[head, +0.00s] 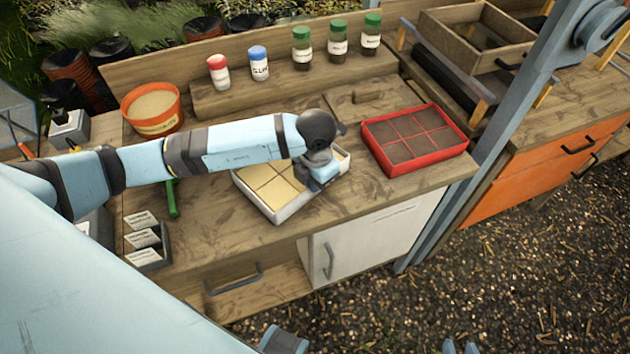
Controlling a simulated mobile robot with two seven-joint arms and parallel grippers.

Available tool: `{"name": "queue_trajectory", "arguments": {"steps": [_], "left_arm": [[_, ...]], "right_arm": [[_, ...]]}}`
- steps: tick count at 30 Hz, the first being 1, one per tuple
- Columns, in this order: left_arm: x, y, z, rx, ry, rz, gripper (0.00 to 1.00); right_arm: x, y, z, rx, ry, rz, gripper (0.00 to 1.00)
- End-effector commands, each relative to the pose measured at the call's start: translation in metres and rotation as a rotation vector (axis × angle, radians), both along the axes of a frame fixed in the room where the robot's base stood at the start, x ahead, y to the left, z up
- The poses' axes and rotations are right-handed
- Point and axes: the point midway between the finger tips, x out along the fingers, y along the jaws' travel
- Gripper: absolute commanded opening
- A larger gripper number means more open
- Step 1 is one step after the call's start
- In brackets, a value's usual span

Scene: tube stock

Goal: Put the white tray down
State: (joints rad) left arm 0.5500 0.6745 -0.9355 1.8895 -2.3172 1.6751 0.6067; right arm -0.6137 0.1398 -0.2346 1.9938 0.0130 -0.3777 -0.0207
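The white tray (281,215) with cream-coloured square compartments is at the middle of the wooden bench, low over or on its top. I cannot tell whether its underside touches the wood. My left arm reaches across from the left, above the tray's back part. My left gripper (322,182) points down at the tray's right side and overlaps its rim. Its fingertips are mostly hidden by the hand, so its grip does not show clearly.
A red tray (463,148) with dark soil squares stands to the right. An orange tub (152,118), a green-handled tool (172,198) and a label holder (150,262) are to the left. Bottles line the back shelf (235,103). Bare wood (225,230) lies in front and left of the white tray.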

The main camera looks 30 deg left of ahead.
Motion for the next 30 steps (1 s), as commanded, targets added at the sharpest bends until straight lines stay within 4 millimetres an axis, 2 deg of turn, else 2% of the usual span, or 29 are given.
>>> {"name": "queue_trajectory", "arguments": {"steps": [3, 12, 15, 16, 25, 30], "left_arm": [[0.001, 0.0, -0.007, -0.001, -0.004, 0.0, 0.0], [0.001, 0.0, -0.01, 0.0, -0.004, 0.0, 0.0], [0.0, 0.0, -0.009, -0.001, -0.002, 0.0, 0.24], [0.0, 0.0, -0.009, -0.001, -0.002, 0.0, 0.28], [0.0, 0.0, -0.007, -0.001, -0.002, 0.0, 0.28], [0.001, 0.0, 0.011, -0.001, -0.004, -0.001, 0.28]], "right_arm": [[0.0, 0.0, 0.002, 0.001, -0.003, 0.0, 0.39], [0.0, 0.0, -0.001, 0.002, -0.002, 0.0, 0.39], [0.0, 0.0, -0.001, 0.001, 0.001, 0.0, 0.39], [0.0, 0.0, -0.001, 0.001, 0.001, 0.0, 0.39], [-0.001, 0.0, 0.0, 0.0, 0.004, 0.0, 0.39], [-0.001, 0.0, -0.003, 0.0, 0.002, 0.001, 0.39]]}}
